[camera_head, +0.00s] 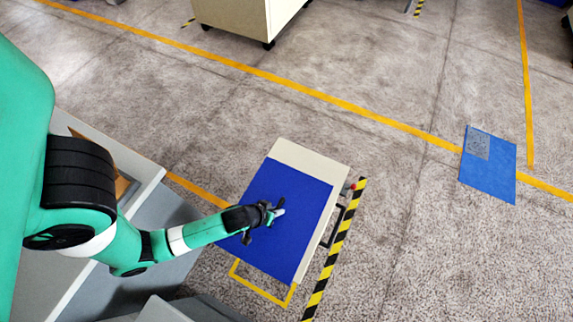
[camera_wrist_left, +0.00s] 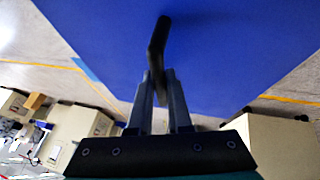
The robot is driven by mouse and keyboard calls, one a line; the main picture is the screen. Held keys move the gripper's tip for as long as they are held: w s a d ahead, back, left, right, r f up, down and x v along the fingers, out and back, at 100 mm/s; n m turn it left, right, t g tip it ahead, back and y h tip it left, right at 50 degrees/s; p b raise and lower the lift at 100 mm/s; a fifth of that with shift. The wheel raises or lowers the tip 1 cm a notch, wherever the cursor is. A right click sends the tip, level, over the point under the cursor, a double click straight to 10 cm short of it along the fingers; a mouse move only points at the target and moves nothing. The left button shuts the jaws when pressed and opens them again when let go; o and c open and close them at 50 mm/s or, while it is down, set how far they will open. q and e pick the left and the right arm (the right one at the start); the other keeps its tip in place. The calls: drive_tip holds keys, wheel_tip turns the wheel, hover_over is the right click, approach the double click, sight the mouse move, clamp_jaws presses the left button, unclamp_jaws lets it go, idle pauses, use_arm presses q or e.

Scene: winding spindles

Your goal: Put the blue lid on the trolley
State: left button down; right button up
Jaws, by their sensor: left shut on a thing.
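The blue lid (camera_head: 300,210) is a flat rectangular panel over the cream trolley (camera_head: 310,158). A cream strip of the trolley shows past the lid's far edge and a narrow one along its right side. I cannot tell whether the lid rests on the trolley or hangs just above it. My left gripper (camera_head: 272,212) is shut on the lid's dark handle. In the left wrist view the lid (camera_wrist_left: 240,50) fills the upper part, and its handle (camera_wrist_left: 158,42) runs between the fingers of my left gripper (camera_wrist_left: 162,85). My right gripper is not in view.
The trolley has a yellow bar (camera_head: 262,293) at its near end. A black-and-yellow striped line (camera_head: 335,250) runs along its right side. A blue floor mat (camera_head: 490,178) lies at the right, and a cream cabinet (camera_head: 245,15) stands at the back. Open floor lies between.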

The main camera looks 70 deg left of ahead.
sight(287, 194)
use_arm(q)
drive_tip(key=w+a, duration=0.1)
drive_tip(key=w+a+f+b, duration=0.1)
drive_tip(key=a, duration=0.1)
drive_tip(key=w+a+f, duration=0.1)
drive_tip(key=shift+w+a+f+b, duration=0.15)
drive_tip(key=shift+a+f+b, duration=0.05)
drive_tip(key=shift+f+b, duration=0.1)
drive_tip(key=a+f+b, duration=0.1)
drive_tip(key=w+f, duration=0.1)
drive_tip(key=f, duration=0.1)
drive_tip(key=w+a+f+b, duration=0.1)
drive_tip(key=shift+a+f+b, duration=0.3)
drive_tip(key=shift+a+b, duration=0.05)
drive_tip(key=shift+w+a+f, duration=0.1)
drive_tip(key=shift+w+a, duration=0.05)
drive_tip(key=shift+w, duration=0.05)
drive_tip(key=f+b, duration=0.1)
drive_tip(key=f, duration=0.1)
drive_tip(key=f+b, duration=0.1)
drive_tip(key=shift+w+a+f, duration=0.1)
drive_tip(key=shift+a+f, duration=0.1)
drive_tip(key=shift+f, duration=0.15)
drive_tip(key=c, duration=0.8)
unclamp_jaws()
drive_tip(key=shift+c, duration=0.2)
